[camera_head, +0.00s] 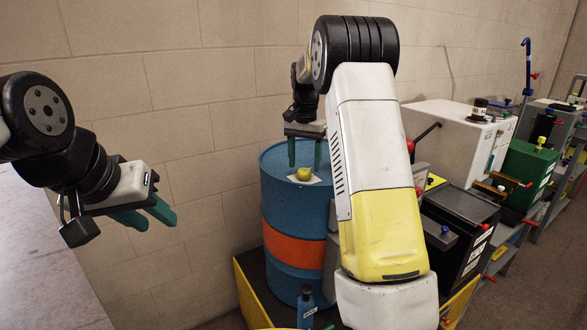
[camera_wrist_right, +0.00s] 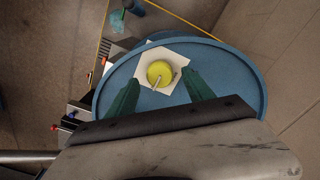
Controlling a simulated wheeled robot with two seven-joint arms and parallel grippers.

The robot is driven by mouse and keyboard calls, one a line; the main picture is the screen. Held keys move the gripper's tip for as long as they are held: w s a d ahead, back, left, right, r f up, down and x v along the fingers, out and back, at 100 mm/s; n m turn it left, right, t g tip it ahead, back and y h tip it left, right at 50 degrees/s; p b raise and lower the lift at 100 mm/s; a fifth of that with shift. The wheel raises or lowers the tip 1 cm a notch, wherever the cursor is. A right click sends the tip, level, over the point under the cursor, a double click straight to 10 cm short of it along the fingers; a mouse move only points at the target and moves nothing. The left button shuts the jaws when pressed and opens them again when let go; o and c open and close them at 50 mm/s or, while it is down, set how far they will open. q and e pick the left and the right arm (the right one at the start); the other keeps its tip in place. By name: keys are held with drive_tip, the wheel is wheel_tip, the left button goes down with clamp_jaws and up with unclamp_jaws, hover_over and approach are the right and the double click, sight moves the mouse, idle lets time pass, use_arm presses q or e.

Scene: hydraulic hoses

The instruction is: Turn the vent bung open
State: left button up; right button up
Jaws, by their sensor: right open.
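The vent bung (camera_head: 304,174) is a round yellow cap on a pale square patch on top of a blue drum (camera_head: 283,195) with an orange band. In the right wrist view the bung (camera_wrist_right: 160,73) shows a small light bar across it, and lies just beyond and between the fingertips. My right gripper (camera_head: 305,160) is open above the drum top, its green fingers (camera_wrist_right: 160,88) pointing down at either side of the bung, apart from it. My left gripper (camera_head: 150,217) is at the left, away from the drum, with green fingers that look apart and hold nothing.
A blue bottle (camera_head: 306,308) stands in front of the drum by a yellow-edged platform (camera_head: 250,290). To the right are a white cabinet (camera_head: 455,135), a green box (camera_head: 528,170) and a black unit (camera_head: 455,240). A block wall (camera_head: 200,100) stands close behind the drum.

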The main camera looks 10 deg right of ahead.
sight(304, 170)
drive_tip(key=shift+r, duration=2.55)
